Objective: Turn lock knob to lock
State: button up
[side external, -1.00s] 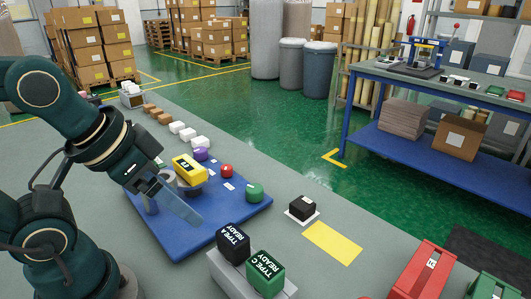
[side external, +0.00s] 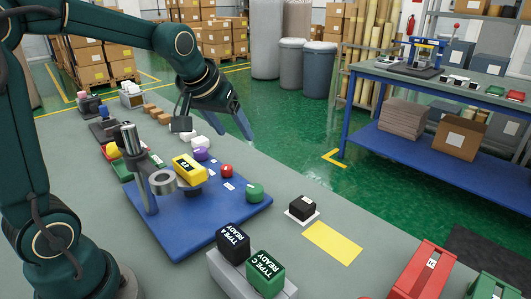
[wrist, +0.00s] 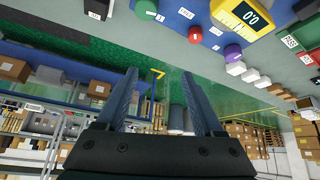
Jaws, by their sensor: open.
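A blue base board (side external: 200,237) on the bench carries a purple knob (side external: 201,154), a red knob (side external: 226,170) and a green knob (side external: 255,191), each with a small white label. I cannot tell which is the lock knob. A yellow display unit (side external: 189,168) and a metal post with a ring (side external: 163,181) stand beside them. In the wrist view the purple knob (wrist: 232,52), red knob (wrist: 195,33) and green knob (wrist: 145,10) show along the top edge. My gripper (side external: 247,130) is open and empty, raised beyond the knobs; its fingers (wrist: 160,78) are apart.
Black and green blocks (side external: 266,272) stand on a grey holder at the front. A black block (side external: 302,208) and a yellow patch (side external: 332,242) lie to the right. White and brown blocks (side external: 188,134) line the bench behind.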

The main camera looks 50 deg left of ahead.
jog(key=w+a+f+n+g, duration=0.1)
jog(key=w+a+f, duration=0.2)
jog(key=a+f, duration=0.15)
jog(key=n+g, duration=0.1)
jog(key=g, duration=0.1)
send_over(226, 167)
jog(key=s+d, duration=0.1)
jog(key=s, duration=0.1)
notch_tip(226, 167, down, 5)
jog(key=shift+d+f, duration=0.1)
jog(key=shift+f, duration=0.1)
jog(key=shift+x, duration=2.4)
jog(key=shift+w, duration=0.1)
grip_shut()
